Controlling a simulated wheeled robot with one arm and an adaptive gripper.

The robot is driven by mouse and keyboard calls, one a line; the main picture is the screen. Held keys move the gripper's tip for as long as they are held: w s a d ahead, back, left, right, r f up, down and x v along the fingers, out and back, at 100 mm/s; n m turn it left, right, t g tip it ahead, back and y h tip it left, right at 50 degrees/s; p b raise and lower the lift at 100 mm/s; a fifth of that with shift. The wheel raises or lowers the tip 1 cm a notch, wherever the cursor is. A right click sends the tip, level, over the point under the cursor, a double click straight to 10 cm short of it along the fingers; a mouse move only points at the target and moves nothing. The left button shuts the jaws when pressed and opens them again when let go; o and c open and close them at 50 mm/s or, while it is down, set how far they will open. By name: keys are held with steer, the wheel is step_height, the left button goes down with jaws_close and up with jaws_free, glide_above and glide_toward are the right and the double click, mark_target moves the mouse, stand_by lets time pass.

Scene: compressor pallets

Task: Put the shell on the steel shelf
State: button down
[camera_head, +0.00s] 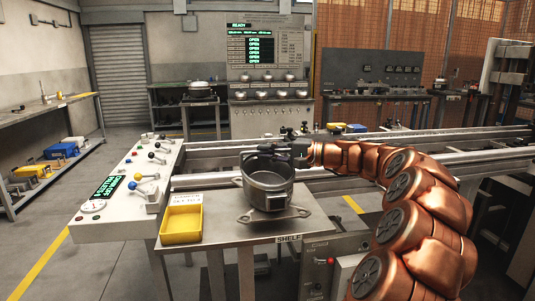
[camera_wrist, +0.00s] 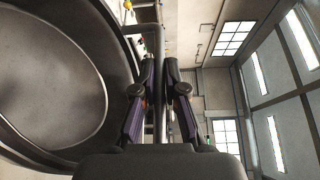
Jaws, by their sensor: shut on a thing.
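The shell (camera_head: 268,190) is a dark grey metal pot, open at the top and roughly upright. In the wrist view, my fingers (camera_wrist: 160,90) are close together, with the shell's round wall and inside (camera_wrist: 55,75) filling the left. The steel shelf (camera_head: 225,232) is the grey table top labelled SHELF at the front. The shell is above a flat metal plate with holes (camera_head: 245,216) on it. I cannot tell whether the shell's bottom touches this plate.
A yellow bin (camera_head: 181,224) stands on the shelf left of the shell. A white control panel (camera_head: 125,190) with coloured levers is beyond it at left. Rails (camera_head: 340,178) run behind the shelf. A bench with yellow and blue items (camera_head: 60,150) stands at far left.

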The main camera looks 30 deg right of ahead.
steer(key=shift+w+d+f, duration=0.1)
steer(key=shift+w, duration=0.1)
steer(key=shift+f+b, duration=0.55)
steer(key=shift+f, duration=1)
steer(key=c, duration=1.2)
jaws_free()
steer(key=shift+f, duration=0.1)
steer(key=shift+s+d, duration=0.3)
steer(key=shift+s, duration=0.1)
steer(key=p+v, duration=0.1)
steer(key=v, duration=1)
steer(key=shift+p, duration=0.4)
